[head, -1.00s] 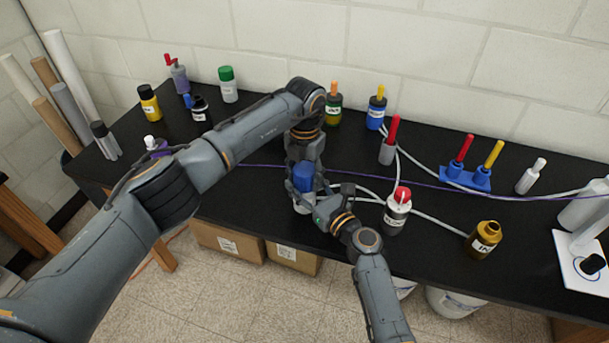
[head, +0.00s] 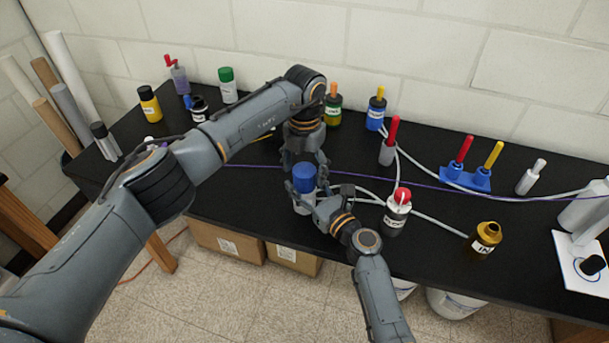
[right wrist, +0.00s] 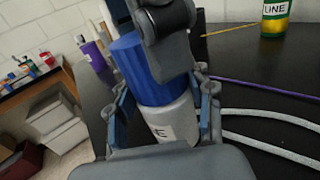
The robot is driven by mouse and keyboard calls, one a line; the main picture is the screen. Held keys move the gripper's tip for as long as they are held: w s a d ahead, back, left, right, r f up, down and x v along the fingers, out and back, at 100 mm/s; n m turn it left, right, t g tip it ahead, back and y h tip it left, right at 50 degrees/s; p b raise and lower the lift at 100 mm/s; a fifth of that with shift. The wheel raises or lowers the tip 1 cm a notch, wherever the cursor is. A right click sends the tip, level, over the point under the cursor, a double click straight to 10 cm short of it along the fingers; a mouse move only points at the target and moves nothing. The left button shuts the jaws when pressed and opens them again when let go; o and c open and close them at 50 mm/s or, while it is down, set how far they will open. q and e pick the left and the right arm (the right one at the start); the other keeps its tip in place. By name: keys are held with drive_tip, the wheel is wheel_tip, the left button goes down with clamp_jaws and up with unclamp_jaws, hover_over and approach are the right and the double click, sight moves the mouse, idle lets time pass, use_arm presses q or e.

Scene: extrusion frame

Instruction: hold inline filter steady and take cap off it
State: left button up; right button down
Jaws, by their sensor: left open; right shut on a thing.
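The inline filter (head: 303,205) is a white cylinder with a blue cap (head: 303,178) on top, near the front edge of the black bench. It stands nearly upright. My right gripper (head: 306,198) is shut on the white body. In the right wrist view the body (right wrist: 172,122) sits between its fingers, with a partly hidden label. The cap (right wrist: 142,72) rests on the body with no visible gap. My left gripper (head: 305,170) is open at the back of the cap; one of its dark fingers covers part of the cap in the right wrist view.
Pale tubing and a purple cord cross the bench. Several capped bottles stand along the back. The bench left of the filter is fairly clear.

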sight(304, 195)
use_arm(q)
drive_tip(key=shift+r, duration=0.95)
drive_tip(key=shift+c, duration=0.5)
drive_tip(key=shift+r, duration=0.1)
wheel_tip(304, 195, up, 2)
drive_tip(key=m, duration=0.3)
drive_tip(key=shift+m, duration=0.4)
drive_tip(key=m, duration=0.1)
drive_tip(key=r+m, duration=0.1)
drive_tip(key=shift+m, duration=0.3)
drive_tip(key=shift+f, duration=3.9)
drive_tip(key=c, duration=1.2)
drive_tip(key=n, duration=0.6)
